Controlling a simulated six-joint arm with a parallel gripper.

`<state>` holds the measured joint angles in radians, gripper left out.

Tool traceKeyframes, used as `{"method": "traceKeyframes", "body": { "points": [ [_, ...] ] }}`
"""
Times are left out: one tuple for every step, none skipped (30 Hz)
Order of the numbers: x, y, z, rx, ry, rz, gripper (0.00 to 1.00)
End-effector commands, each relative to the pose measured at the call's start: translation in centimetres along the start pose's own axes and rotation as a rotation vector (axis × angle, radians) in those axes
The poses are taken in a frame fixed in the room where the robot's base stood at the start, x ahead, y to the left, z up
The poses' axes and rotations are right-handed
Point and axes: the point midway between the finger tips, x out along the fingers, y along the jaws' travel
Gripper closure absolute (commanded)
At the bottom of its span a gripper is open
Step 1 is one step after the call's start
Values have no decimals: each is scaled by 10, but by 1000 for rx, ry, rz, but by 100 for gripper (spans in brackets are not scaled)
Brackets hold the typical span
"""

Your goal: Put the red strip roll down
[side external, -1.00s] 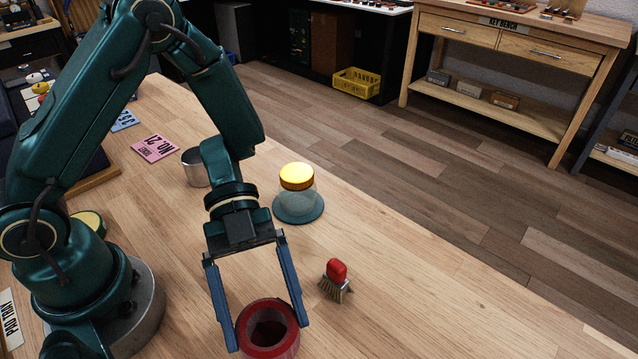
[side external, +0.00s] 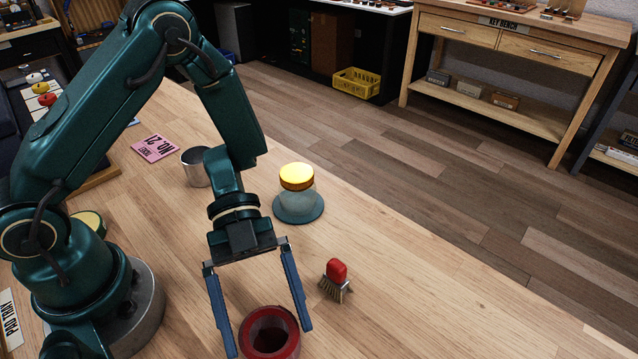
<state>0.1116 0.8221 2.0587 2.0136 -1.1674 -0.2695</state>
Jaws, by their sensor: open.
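The red strip roll (side external: 270,334) is a thick red ring with a dark hollow centre. It sits on the wooden bench at the bottom of the side view, its lower edge cut off by the frame. My gripper (side external: 268,342) is open, with its two blue fingers on either side of the roll. A gap shows between the right finger and the roll; the left finger is close to the roll's left side, and I cannot tell if it touches.
A red-handled brush (side external: 336,278) stands just right of my gripper. A yellow-lidded jar (side external: 297,190) on a dark round base and a metal cup (side external: 195,167) are behind. A pink card (side external: 155,148) lies at the back left. The bench right of the brush is clear.

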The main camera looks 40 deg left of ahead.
Motion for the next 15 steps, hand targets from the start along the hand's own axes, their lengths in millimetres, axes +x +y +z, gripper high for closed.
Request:
{"method": "traceKeyframes", "body": {
  "points": [
    [-6, -1, 0, 3, 0, -3, 0],
    [-10, -2, 0, 3, 0, -6, 0],
    [-17, -2, 0, 4, 0, -7, 0],
    [-23, -2, 0, 4, -1, -8, 0],
    [-29, -2, 0, 2, -2, -8, 0],
    [-38, -2, 1, 4, -3, -10, 0],
    [-44, -2, 1, 4, -2, -9, 0],
    [-51, -2, 1, 5, -2, -10, 0],
    [-60, -2, 1, 3, -3, -9, 0],
    [-66, -1, 1, 3, -3, -9, 0],
    [-73, -2, 1, 3, -3, -8, 0],
    [-81, -2, 1, 4, -2, -9, 0],
    [-86, -2, 1, 3, -2, -7, 0],
    [-91, -1, 1, 2, -3, -7, 0],
    [-98, -1, 1, 3, -2, -5, 0]
  ]
}}
